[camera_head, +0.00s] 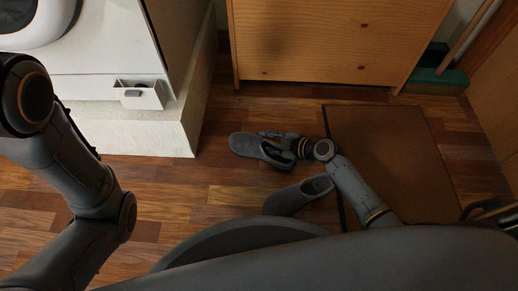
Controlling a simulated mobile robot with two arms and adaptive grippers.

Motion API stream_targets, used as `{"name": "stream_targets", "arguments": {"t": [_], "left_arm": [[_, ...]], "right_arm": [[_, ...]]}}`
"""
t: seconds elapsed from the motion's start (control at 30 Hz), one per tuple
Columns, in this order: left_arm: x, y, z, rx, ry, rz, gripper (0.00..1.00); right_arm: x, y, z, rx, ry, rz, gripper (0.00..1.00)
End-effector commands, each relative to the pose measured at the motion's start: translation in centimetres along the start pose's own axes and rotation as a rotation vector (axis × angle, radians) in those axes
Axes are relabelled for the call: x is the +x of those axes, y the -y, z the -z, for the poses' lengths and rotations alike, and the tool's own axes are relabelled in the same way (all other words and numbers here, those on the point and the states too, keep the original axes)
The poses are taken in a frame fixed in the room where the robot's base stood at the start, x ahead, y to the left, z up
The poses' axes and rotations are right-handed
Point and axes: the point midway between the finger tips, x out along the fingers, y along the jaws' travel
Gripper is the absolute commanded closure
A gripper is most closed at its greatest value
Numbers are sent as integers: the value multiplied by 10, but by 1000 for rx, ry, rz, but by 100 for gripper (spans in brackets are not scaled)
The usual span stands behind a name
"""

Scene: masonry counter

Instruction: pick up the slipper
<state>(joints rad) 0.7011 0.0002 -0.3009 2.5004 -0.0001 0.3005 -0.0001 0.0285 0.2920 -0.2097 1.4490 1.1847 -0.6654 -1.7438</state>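Two grey slippers lie on the wooden floor. The far slipper (246,145) points left, and my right gripper (272,143) is at its opening, on the heel side. The fingers overlap the slipper in the picture; I cannot tell whether they are closed on it. The near slipper (288,198) lies closer to me, beside my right forearm and partly hidden at the bottom by my own body. My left arm comes in from the left, but its gripper is out of view.
A brown mat (400,150) lies right of the slippers, under my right arm. A wooden cabinet (340,40) stands behind. A white masonry counter (140,130) with a small open box (143,96) is at left. Floor left of the slippers is clear.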

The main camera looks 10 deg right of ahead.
Motion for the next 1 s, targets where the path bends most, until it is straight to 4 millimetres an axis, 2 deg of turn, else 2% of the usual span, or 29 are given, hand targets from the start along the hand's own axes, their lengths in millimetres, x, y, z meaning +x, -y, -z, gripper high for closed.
{"name": "stream_targets", "arguments": {"t": [0.03, 0.1, 0.47, 0.67, 0.83, 1.0], "left_arm": [[0, 0, 0, 0, 0, 0, 66], [0, 0, 0, 0, 0, 0, 66], [1, 0, -1, 0, 1, 0, 66], [12, 3, -5, 1, 2, 0, 66], [31, 7, -12, 1, 3, 1, 66], [60, 13, -22, 1, 3, 1, 66]], "right_arm": [[0, 0, 0, 0, 0, 0, 86], [0, 0, 0, 0, 0, 0, 100], [-1, -1, 1, -1, 1, 0, 100], [-8, -8, 9, -2, 1, -1, 100], [-19, -20, 25, -3, 0, -1, 100], [-44, -14, 58, -2, 0, 3, 100]]}}
